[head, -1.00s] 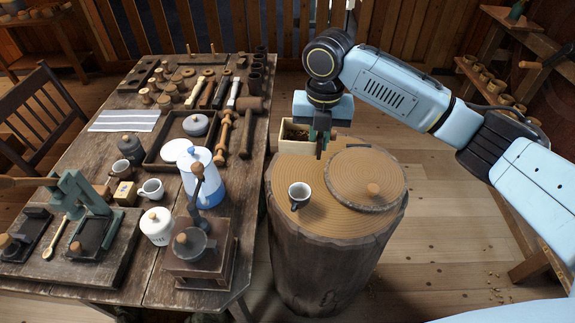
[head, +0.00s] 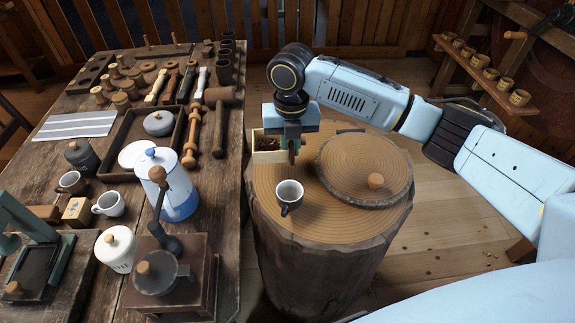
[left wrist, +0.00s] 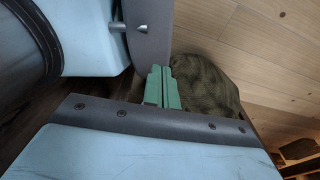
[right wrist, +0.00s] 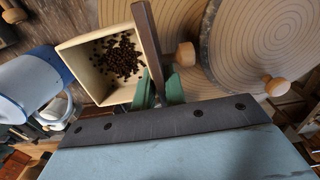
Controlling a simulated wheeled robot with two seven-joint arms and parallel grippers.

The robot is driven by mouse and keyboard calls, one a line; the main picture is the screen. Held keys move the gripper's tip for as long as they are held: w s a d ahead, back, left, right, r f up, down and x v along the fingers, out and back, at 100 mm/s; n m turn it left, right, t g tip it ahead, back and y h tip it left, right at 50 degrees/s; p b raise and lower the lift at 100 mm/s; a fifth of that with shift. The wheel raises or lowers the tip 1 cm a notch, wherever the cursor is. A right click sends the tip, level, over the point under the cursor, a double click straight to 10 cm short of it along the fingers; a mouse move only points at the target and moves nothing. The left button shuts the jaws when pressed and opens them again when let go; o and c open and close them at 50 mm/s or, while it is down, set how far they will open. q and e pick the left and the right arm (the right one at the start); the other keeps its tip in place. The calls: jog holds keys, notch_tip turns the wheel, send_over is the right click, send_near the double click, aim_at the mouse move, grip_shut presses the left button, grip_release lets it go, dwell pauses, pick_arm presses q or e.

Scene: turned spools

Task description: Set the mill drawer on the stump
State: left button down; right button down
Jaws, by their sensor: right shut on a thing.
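The mill drawer (head: 266,156) is a cream open box with dark coffee beans inside and a dark front panel. My right gripper (head: 291,141) is shut on that front panel, with green fingers on both sides of it. The drawer also shows in the right wrist view (right wrist: 88,82), with a wooden knob beside its panel. In the head view it overlaps the far left edge of the stump (head: 325,225); I cannot tell whether it touches the top. My left gripper (left wrist: 163,88) has its green fingers together and empty, away from the stump; the head view does not show it.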

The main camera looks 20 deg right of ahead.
aim_at(290, 173)
jog(key=shift+f, duration=0.5)
notch_tip(290, 173, down, 4)
jog(key=shift+r+b, duration=0.1)
jog(key=shift+b, duration=0.25)
jog(key=shift+f, duration=0.4)
pick_arm(q)
jog(key=shift+w+a+f, duration=0.1)
jog(key=shift+a+f, duration=0.15)
jog(key=shift+a, duration=0.25)
jog(key=shift+w+a+f, duration=0.1)
jog(key=shift+a+f, duration=0.1)
jog(key=shift+a, duration=0.3)
jog(key=shift+s, duration=0.1)
pick_arm(e)
jog(key=c, duration=1.5)
grip_release()
jog(key=shift+f, duration=0.1)
pick_arm(q)
jog(key=shift+d, duration=0.3)
pick_arm(e)
jog(key=shift+o, duration=0.2)
